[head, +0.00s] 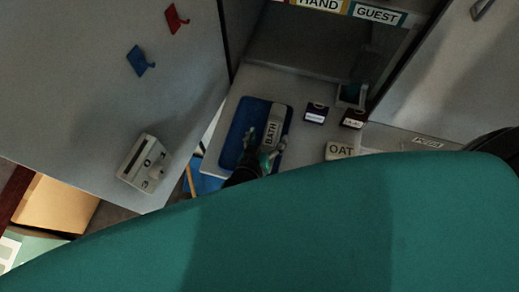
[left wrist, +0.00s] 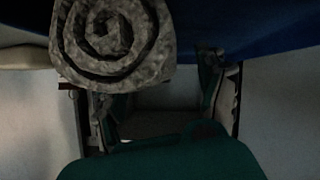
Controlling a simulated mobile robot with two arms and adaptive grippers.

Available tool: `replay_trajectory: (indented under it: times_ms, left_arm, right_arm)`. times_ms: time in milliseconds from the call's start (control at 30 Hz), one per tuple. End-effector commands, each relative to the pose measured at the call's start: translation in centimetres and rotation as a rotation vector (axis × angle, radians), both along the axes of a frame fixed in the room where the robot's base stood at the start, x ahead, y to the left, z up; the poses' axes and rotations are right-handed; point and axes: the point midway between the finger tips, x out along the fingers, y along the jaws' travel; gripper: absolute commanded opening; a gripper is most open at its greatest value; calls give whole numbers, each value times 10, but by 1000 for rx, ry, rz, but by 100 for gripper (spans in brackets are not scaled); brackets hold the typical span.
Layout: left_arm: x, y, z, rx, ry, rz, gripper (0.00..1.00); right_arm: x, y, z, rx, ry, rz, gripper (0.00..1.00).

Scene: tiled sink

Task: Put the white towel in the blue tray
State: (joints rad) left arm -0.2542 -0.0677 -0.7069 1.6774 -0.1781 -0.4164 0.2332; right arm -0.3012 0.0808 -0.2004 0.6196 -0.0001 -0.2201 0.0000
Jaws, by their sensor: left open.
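The pale grey-white rolled towel (head: 273,122), labelled BATH, lies lengthwise along the right side of the blue tray (head: 236,128). In the left wrist view, the towel's spiral end (left wrist: 112,35) is close at the upper left and the blue tray (left wrist: 255,28) is behind it at the upper right. My left gripper (head: 265,160) is open at the towel's near end. In the left wrist view its fingers (left wrist: 160,105) are spread apart with an empty gap between them. I cannot tell whether a finger touches the towel. My right gripper is not in view.
Two small dark labelled boxes (head: 316,113) (head: 353,119) and an OAT block (head: 340,151) stand right of the tray. A pale device (head: 145,165), a blue hook (head: 140,61) and a red hook (head: 176,17) are on the left panel. HAND and GUEST labels (head: 377,13) are at the top.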

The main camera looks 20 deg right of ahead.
Motion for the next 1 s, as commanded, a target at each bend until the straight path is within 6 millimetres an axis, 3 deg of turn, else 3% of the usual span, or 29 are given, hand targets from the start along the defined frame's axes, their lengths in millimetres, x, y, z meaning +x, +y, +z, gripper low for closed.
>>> replay_trajectory:
  times_ms: [500, 1000]
  left_arm:
    - [-67, 57, 41, 1, 2, 0, 74]
    - [-76, 64, 49, 1, 1, 0, 74]
  right_arm:
    - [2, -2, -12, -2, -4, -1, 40]
    - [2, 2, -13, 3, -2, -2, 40]
